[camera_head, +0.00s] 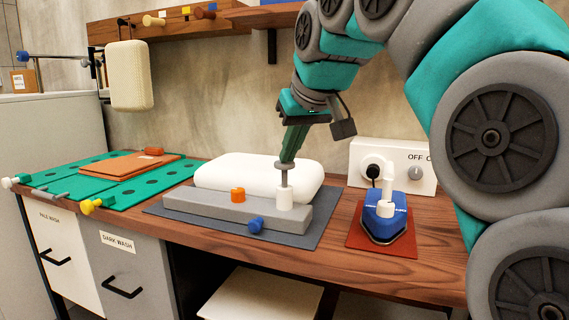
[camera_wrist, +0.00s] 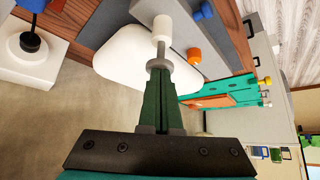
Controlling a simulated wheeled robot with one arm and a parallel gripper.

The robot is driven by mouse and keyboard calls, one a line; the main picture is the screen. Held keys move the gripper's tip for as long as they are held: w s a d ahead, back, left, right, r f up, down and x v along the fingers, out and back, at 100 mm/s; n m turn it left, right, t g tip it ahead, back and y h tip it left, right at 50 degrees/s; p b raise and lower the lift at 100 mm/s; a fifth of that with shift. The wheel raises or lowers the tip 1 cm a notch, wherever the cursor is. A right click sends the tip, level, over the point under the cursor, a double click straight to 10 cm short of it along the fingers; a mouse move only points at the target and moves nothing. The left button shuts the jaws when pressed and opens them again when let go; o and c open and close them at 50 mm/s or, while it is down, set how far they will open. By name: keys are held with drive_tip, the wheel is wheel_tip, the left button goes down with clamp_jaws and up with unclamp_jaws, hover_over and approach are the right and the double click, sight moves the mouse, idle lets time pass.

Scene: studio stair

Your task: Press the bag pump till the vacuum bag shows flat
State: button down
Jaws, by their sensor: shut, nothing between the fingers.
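The vacuum bag (camera_head: 235,172) is a white, rounded cushion, puffed up on a dark grey mat. It also shows in the wrist view (camera_wrist: 118,62). In front of it lies the pump, a long grey block (camera_head: 215,207) with a white cylinder (camera_head: 292,196). A thin rod with a grey disc on top, the pump plunger (camera_head: 284,176), stands up out of the cylinder. My gripper (camera_head: 287,158) is shut and empty, pointing down with its tips at the disc. In the wrist view the tips (camera_wrist: 158,70) overlap the disc (camera_wrist: 160,62); I cannot tell whether they press on it.
An orange knob (camera_head: 238,195) and a blue knob (camera_head: 256,224) sit on the pump block. A blue iron (camera_head: 385,222) stands on a red mat at right, before a white socket panel (camera_head: 415,165). A green folding board (camera_head: 60,182) lies at left.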

sight(286, 179)
drive_tip(key=shift+f, duration=0.1)
drive_tip(key=shift+f+b, duration=1.05)
drive_tip(key=shift+f, duration=0.7)
drive_tip(key=shift+s+d+r, duration=0.2)
drive_tip(key=shift+s, duration=0.25)
drive_tip(key=shift+s+d+r, duration=0.15)
drive_tip(key=shift+s+d, duration=0.05)
drive_tip(key=shift+s, duration=0.3)
drive_tip(key=shift+s+d+r, duration=0.2)
drive_tip(key=shift+s, duration=0.25)
drive_tip(key=shift+r, duration=0.1)
drive_tip(key=v, duration=0.7)
drive_tip(key=shift+s+r+p, duration=0.2)
drive_tip(key=shift+p, duration=0.15)
